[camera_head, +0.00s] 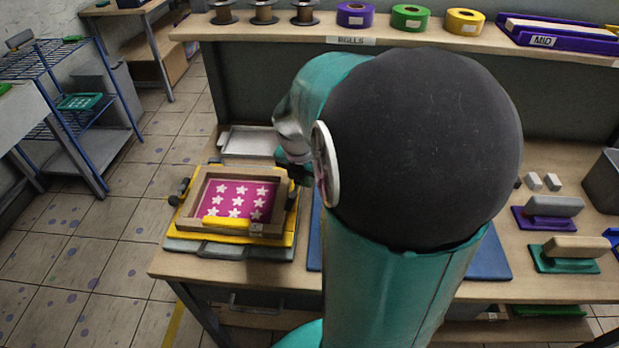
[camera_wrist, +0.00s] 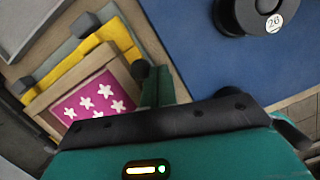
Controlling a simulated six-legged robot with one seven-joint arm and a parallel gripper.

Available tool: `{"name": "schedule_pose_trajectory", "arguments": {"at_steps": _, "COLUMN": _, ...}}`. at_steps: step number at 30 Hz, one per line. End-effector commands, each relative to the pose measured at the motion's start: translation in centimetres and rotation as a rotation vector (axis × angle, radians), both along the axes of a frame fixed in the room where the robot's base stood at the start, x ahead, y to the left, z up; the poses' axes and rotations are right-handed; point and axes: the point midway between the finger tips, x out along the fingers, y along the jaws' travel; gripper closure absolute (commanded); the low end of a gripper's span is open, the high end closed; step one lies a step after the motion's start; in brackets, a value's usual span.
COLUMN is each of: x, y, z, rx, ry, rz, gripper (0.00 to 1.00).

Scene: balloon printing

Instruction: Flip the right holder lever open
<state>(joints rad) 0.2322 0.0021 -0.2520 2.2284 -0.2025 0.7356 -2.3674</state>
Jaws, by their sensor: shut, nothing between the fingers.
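The printing press has a yellow base (camera_head: 187,232) and a wooden frame (camera_head: 194,192) around a pink sheet with white stars (camera_head: 230,199). Dark holder parts show at its left side (camera_head: 181,189) and beside its right back corner, the latter partly covered by my arm. In the wrist view a dark round knob (camera_wrist: 140,70), apparently of the right holder lever, sits at the frame's edge. My gripper (camera_wrist: 160,88) is shut and empty, its teal fingers close beside this knob; I cannot tell whether they touch. In the head view my arm mostly hides the gripper.
A blue mat (camera_head: 487,262) lies right of the press, with a dark round object labelled 26 (camera_wrist: 258,12) on it. A grey tray (camera_head: 248,141) lies behind the press. Purple (camera_head: 548,212) and green (camera_head: 570,258) tools stand at the right.

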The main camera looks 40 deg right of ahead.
Motion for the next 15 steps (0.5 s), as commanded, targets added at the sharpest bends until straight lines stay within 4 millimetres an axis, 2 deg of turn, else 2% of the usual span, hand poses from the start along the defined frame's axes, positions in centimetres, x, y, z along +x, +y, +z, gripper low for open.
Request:
{"name": "schedule_pose_trajectory", "arguments": {"at_steps": 6, "x": 0.39, "y": -0.06, "z": 0.00, "rx": -0.001, "ry": -0.001, "rz": 0.095, "gripper": 1.00}}
{"name": "schedule_pose_trajectory", "arguments": {"at_steps": 15, "x": 0.54, "y": -0.30, "z": 0.00, "rx": -0.001, "ry": -0.001, "rz": 0.134, "gripper": 1.00}}
